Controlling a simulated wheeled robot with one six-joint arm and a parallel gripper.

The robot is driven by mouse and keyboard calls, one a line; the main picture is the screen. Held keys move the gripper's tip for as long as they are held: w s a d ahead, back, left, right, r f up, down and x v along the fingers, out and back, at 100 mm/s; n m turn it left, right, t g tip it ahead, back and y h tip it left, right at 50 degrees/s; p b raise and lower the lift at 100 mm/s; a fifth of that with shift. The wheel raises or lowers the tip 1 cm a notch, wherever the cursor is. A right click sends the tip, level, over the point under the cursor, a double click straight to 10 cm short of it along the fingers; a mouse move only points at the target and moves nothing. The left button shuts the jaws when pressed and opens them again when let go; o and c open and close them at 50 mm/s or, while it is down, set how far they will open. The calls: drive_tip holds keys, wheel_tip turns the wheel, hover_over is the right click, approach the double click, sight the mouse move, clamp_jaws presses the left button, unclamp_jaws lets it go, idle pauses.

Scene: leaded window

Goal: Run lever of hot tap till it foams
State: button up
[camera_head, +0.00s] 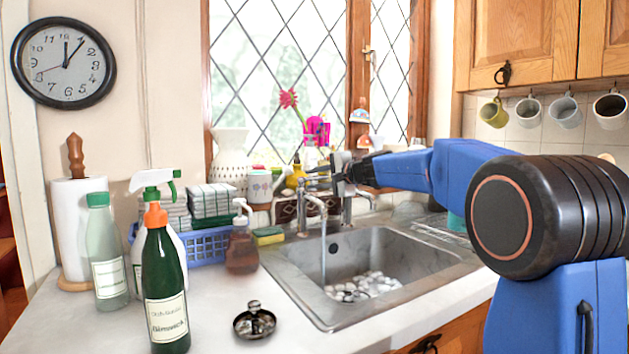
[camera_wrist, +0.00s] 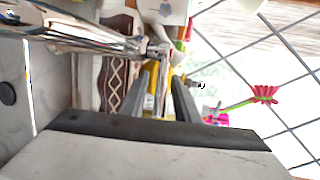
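The chrome tap (camera_head: 302,206) stands at the back edge of the sink, its spout bent over the basin. A thin stream seems to fall from the spout. White lumps, perhaps foam (camera_head: 362,287), lie on the sink bottom. My gripper (camera_head: 310,175) is just above the tap, reaching in from the right with its fingers apart. In the wrist view, the chrome tap body (camera_wrist: 85,32) runs in from the left. Its end lies close to the tips of my gripper (camera_wrist: 164,75). The fingers show a gap with nothing clearly held. I cannot tell which lever is hot.
The metal sink (camera_head: 440,281) is set in a pale counter. A flower (camera_head: 289,98) and leaded window (camera_head: 275,60) are behind; mugs (camera_head: 494,113) hang at right.

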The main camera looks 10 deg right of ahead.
clamp_jaws()
drive_tip(key=shift+w+a+n+g+y, duration=0.15)
drive_tip(key=shift+w+n+g+y, duration=0.15)
drive_tip(key=shift+n+g+y, duration=0.35)
drive_tip(key=shift+w+a+n+g+y, duration=0.1)
drive_tip(key=shift+w+n+g+y, duration=0.15)
drive_tip(key=shift+n+g+y, duration=0.4)
